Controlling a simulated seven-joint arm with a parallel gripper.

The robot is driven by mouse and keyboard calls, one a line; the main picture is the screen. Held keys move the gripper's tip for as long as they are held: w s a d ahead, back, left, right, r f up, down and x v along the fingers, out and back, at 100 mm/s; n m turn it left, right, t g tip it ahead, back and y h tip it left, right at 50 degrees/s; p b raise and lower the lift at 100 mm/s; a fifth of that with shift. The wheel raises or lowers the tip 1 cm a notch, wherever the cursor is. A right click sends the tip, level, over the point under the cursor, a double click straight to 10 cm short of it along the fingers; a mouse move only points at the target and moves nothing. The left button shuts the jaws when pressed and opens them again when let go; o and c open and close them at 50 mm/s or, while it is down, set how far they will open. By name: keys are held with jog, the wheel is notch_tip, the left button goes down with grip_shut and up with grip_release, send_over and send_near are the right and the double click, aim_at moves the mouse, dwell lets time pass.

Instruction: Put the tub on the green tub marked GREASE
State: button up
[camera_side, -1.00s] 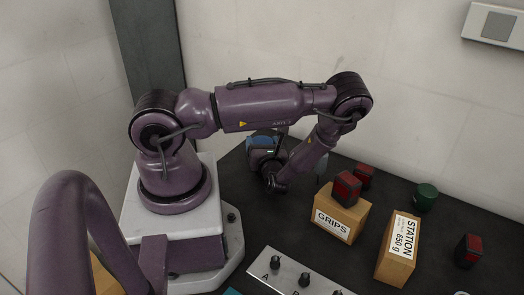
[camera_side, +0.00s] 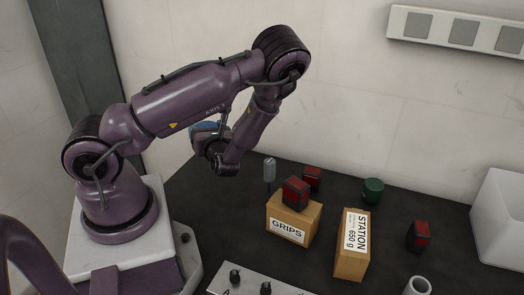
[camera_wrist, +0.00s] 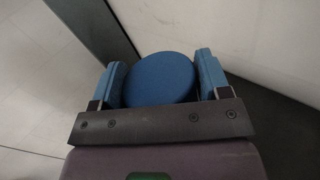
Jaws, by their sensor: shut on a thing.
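My gripper (camera_wrist: 160,80) is shut on a blue tub (camera_wrist: 161,73), with one blue finger on each side of its round blue top in the wrist view. In the side view my gripper (camera_side: 204,130) is raised at the back left of the dark table, and mostly hidden behind my wrist; only a bit of blue shows. A dark green tub (camera_side: 373,191) stands upright on the table behind the STATION box, well to the right of my gripper. No lettering is readable on it. Nothing sits on its top.
A GRIPS carton (camera_side: 293,219) carries a red and black block (camera_side: 296,193). Another red block (camera_side: 312,178) stands behind it, a grey post (camera_side: 269,170) to its left. A STATION carton (camera_side: 353,245), a red block (camera_side: 418,237) and a white bin (camera_side: 503,220) stand further right.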

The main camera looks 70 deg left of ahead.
jog(key=w+d+r+m+t, duration=0.35)
jog(key=w+d+t, duration=0.25)
jog(key=w+d, duration=0.6)
jog(key=w+d+r+m+t+h, duration=0.3)
jog(key=w+d+r+m+t, duration=0.15)
jog(key=w+d, duration=0.8)
send_over(375, 183)
jog(key=shift+t, duration=0.35)
notch_tip(375, 183, down, 9)
jog(key=shift+w+a+f, duration=0.1)
jog(key=shift+f, duration=1.35)
jog(key=shift+f, duration=0.15)
jog(key=o, duration=1)
